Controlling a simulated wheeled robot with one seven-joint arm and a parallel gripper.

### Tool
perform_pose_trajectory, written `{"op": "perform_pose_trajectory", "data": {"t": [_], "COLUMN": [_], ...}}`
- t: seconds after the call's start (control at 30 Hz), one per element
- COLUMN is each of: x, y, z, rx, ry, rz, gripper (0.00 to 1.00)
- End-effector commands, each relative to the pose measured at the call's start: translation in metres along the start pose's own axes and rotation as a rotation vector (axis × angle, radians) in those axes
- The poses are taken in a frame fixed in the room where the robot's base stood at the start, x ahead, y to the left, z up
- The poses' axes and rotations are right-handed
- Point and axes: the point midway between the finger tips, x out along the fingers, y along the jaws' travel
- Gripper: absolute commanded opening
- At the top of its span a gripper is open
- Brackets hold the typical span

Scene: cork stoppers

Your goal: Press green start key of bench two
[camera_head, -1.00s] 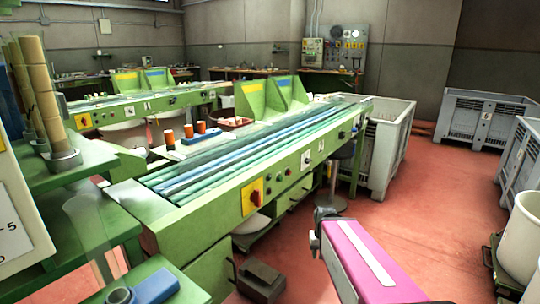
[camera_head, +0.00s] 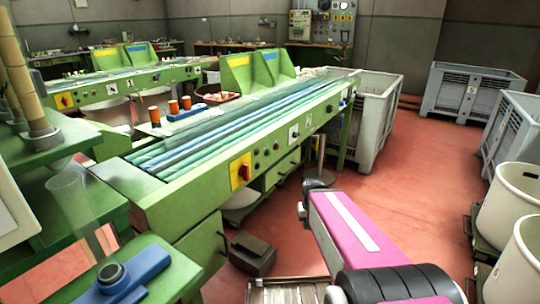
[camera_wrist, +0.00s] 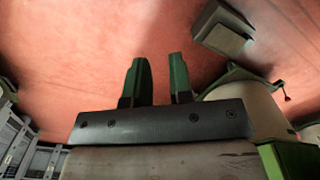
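A long green bench (camera_head: 200,198) with blue and green belts stands in front of me in the head view. Its front panel carries a yellow plate with a red switch (camera_head: 241,172), several small dark knobs (camera_head: 265,152) and a white plate (camera_head: 293,132). A second green bench (camera_head: 120,92) stands farther back at left, with its own yellow switch plate (camera_head: 64,101). I cannot make out a green key or a bench number. My gripper (camera_wrist: 159,62) is open and empty in the wrist view, over red floor. In the head view its fingers cannot be made out.
Grey crates (camera_head: 374,120) and (camera_head: 468,90) stand at the right, with white tubs (camera_head: 508,200) nearer. A dark box (camera_head: 251,252) sits on the floor below the near bench. A green stand with a blue holder (camera_head: 135,284) is at front left.

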Motion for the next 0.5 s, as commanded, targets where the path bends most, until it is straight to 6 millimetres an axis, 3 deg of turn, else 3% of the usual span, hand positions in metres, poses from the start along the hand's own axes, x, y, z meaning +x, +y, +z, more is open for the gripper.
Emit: {"op": "perform_pose_trajectory", "data": {"t": [0.07, 0.5], "x": [0.0000, 0.0000], "y": [0.0000, 0.0000], "z": [0.0000, 0.0000], "rx": [0.000, 0.000], "ry": [0.000, 0.000], "rz": [0.000, 0.000], "gripper": [0.00, 0.00]}}
